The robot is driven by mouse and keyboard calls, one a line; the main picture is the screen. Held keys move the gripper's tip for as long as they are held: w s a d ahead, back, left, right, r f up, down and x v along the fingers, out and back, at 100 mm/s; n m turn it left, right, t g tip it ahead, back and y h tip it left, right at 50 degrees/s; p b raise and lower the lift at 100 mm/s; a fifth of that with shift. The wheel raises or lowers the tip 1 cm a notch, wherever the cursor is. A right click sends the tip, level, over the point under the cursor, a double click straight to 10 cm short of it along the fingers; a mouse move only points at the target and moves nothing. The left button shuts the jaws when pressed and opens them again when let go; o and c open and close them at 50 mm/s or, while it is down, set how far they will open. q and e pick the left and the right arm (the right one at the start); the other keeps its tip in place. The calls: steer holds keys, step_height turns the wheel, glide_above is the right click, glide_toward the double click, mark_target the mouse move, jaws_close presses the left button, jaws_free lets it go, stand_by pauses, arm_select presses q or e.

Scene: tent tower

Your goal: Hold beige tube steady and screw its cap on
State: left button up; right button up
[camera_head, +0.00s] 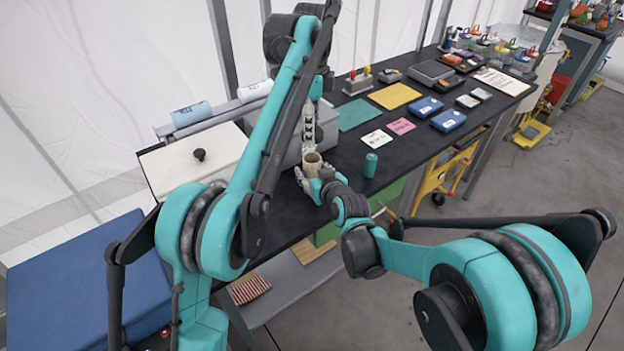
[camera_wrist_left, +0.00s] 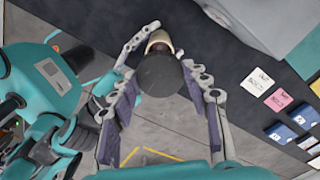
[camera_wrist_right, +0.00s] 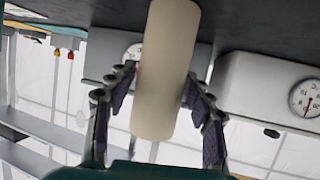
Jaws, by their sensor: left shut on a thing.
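My left gripper (camera_head: 307,128) points down above the tube. In the left wrist view its fingers (camera_wrist_left: 165,85) are shut on a dark round cap (camera_wrist_left: 160,74). The tube's rim (camera_wrist_left: 159,38) shows just beyond the cap; whether they touch is unclear. The cap cannot be made out in the head view.
A teal cylinder (camera_head: 370,165) stands on the bench right of the tube. A white box with a black knob (camera_head: 199,155) is at left. White and pink notes (camera_head: 401,126) and blue cases (camera_head: 448,121) lie to the right. The bench's front edge is close to my right gripper.

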jaws_close()
arm_select(q)
steer(key=shift+f, duration=2.5)
steer(key=shift+f, duration=0.1)
steer(key=shift+f, duration=0.8)
steer(key=shift+f, duration=0.55)
